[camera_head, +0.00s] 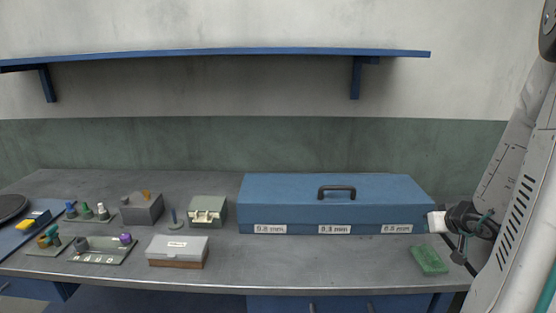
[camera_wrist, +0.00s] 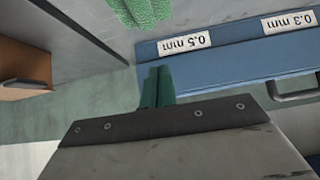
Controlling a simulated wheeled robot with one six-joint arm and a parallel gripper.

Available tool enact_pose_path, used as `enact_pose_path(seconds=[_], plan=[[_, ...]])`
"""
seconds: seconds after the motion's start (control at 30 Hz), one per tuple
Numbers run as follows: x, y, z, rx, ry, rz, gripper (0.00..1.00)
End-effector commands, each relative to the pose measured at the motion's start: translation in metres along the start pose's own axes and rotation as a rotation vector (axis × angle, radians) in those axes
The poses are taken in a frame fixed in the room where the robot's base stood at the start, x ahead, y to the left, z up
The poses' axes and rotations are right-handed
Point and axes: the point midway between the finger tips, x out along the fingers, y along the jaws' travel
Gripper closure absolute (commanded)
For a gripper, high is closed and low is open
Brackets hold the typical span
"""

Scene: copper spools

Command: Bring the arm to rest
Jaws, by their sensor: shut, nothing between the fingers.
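My arm stands along the right edge of the head view. Its dark wrist end is at the right end of the blue box (camera_head: 290,202), and the fingertips are hard to make out there. In the wrist view my gripper (camera_wrist: 156,78) has its green fingers together with nothing between them. The fingers are near the box's labelled front, close to its end, and clear of the green sponge (camera_head: 429,259). The sponge also shows at the top of the wrist view (camera_wrist: 142,12).
The blue box is closed, with a black handle (camera_head: 337,190). A blue shelf (camera_head: 220,52) hangs above. The front middle is clear.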

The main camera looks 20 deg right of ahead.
Motion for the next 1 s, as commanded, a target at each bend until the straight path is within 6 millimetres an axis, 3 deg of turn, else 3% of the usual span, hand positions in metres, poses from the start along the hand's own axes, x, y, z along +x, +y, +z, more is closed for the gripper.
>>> enact_pose_path(seconds=[0.17, 0.27, 0.37, 0.47, 0.6, 0.73, 0.83, 1.0], plan=[[0.0, -0.006, -0.003, 0.15, 0.01, -0.03, 1.0], [-0.002, -0.025, -0.001, 0.286, -0.008, -0.118, 1.0], [-0.015, -0.058, -0.003, 0.393, -0.06, -0.239, 1.0], [-0.036, -0.107, -0.005, 0.442, -0.163, -0.368, 1.0], [-0.081, -0.18, 0.007, 0.433, -0.393, -0.488, 1.0], [-0.138, -0.232, 0.036, 0.338, -0.65, -0.472, 1.0], [-0.182, -0.25, 0.062, 0.22, -0.8, -0.364, 1.0], [-0.239, -0.25, 0.084, -0.018, -0.85, -0.155, 1.0]])
